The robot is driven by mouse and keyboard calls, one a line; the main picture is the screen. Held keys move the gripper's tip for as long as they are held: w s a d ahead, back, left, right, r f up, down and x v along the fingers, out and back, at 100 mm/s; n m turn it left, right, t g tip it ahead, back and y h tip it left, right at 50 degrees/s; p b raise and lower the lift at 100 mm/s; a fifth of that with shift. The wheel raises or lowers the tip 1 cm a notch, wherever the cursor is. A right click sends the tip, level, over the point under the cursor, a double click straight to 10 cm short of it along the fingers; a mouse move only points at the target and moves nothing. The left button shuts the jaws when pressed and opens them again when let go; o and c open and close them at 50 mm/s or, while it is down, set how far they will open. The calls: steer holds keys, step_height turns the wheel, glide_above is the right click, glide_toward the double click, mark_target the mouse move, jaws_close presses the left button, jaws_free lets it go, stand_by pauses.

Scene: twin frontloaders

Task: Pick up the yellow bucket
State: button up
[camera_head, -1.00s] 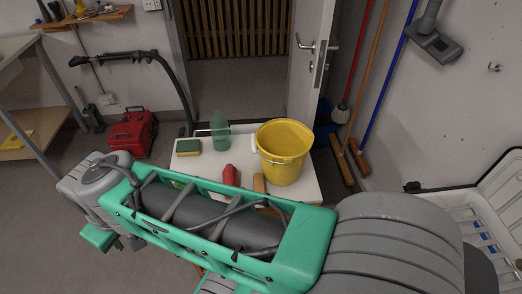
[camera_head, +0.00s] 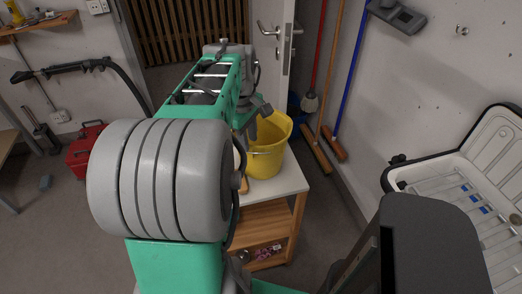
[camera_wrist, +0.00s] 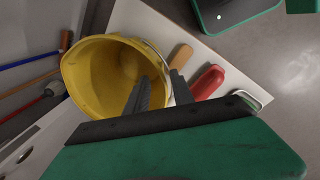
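The yellow bucket (camera_head: 268,158) stands upright on the small white-topped table (camera_head: 292,180), at its right end. In the wrist view the open top of the bucket (camera_wrist: 88,75) faces me and looks empty. My gripper (camera_wrist: 160,77) is open, its two dark fingers apart. In that view one finger overlaps the bucket's opening and the other shows just outside its rim, by the handle wire. I cannot tell whether either finger touches the bucket. In the head view my arm hides the bucket's left side and most of the tabletop.
A red bottle (camera_wrist: 208,82) and a wooden-coloured item (camera_wrist: 181,57) lie beside the bucket. Brooms (camera_head: 325,85) lean on the wall behind right. An open white case (camera_head: 455,175) stands at the right. A red toolbox (camera_head: 84,148) is on the floor at left.

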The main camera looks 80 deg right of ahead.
mark_target(249, 153)
steer(key=f, duration=0.5)
steer(key=d+f, duration=0.1)
steer(key=f, duration=0.1)
steer(key=shift+w+f, duration=0.1)
steer(key=shift+f, duration=0.1)
steer(key=shift+a+r, duration=0.2)
steer(key=shift+a, duration=0.1)
steer(key=shift+d, duration=0.2)
steer(key=shift+c, duration=0.9)
steer(key=shift+r, duration=0.1)
jaws_close()
